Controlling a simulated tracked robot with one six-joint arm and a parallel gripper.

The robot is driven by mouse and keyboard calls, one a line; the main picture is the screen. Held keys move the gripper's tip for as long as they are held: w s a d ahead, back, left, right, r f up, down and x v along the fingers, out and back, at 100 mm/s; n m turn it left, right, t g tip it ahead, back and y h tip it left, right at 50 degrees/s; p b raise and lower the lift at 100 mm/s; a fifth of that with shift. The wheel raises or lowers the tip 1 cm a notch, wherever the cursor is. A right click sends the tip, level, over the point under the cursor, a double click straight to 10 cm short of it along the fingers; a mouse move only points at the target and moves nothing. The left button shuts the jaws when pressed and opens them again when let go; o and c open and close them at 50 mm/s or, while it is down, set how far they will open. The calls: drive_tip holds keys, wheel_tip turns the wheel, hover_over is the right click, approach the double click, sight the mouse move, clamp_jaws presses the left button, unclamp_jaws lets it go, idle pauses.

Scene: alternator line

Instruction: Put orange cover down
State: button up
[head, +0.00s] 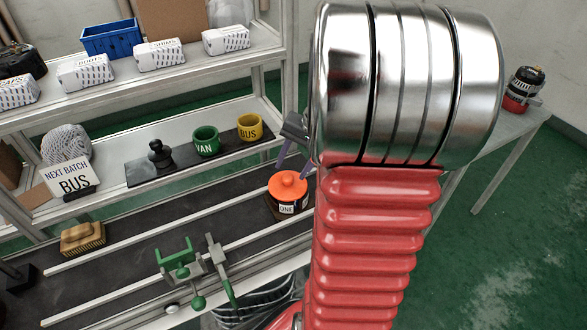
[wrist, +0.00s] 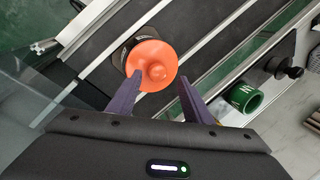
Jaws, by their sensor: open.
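The orange cover (head: 288,186) is a round disc with a knob on top. It sits on a dark round body with a white label reading "ONE" (head: 288,209), on the dark belt between pale rails. In the wrist view the orange cover (wrist: 152,65) lies just beyond my gripper (wrist: 160,80), over the dark body's rim. My gripper is open, its two purple fingers apart, with the near edge of the cover close to the left finger. I cannot tell whether they touch. In the head view my red arm hides part of the gripper (head: 290,160).
A green VAN cup (head: 206,141) and a yellow BUS cup (head: 249,127) stand on a dark strip behind the belt. A green clamp (head: 178,262) is at the front rail. A brush (head: 83,238) lies on the belt's left. A sign (head: 70,179) reads "NEXT BATCH BUS".

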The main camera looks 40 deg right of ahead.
drive_tip(key=v, duration=1.1)
drive_tip(key=shift+r, duration=0.1)
drive_tip(key=s+a+n, duration=0.1)
drive_tip(key=a+n, duration=0.3)
drive_tip(key=a, duration=0.5)
drive_tip(key=s+a+n+t+h, duration=0.1)
drive_tip(key=a+n, duration=0.3)
drive_tip(key=a, duration=0.6)
drive_tip(key=s+a+r+n+t, duration=0.1)
drive_tip(key=s+a+n, duration=0.2)
drive_tip(key=a, duration=0.7)
drive_tip(key=shift+s+n+h, duration=0.25)
drive_tip(key=shift+n+h, duration=0.15)
drive_tip(key=shift+n, duration=0.2)
drive_tip(key=shift+a, duration=0.1)
drive_tip(key=shift+c, duration=0.4)
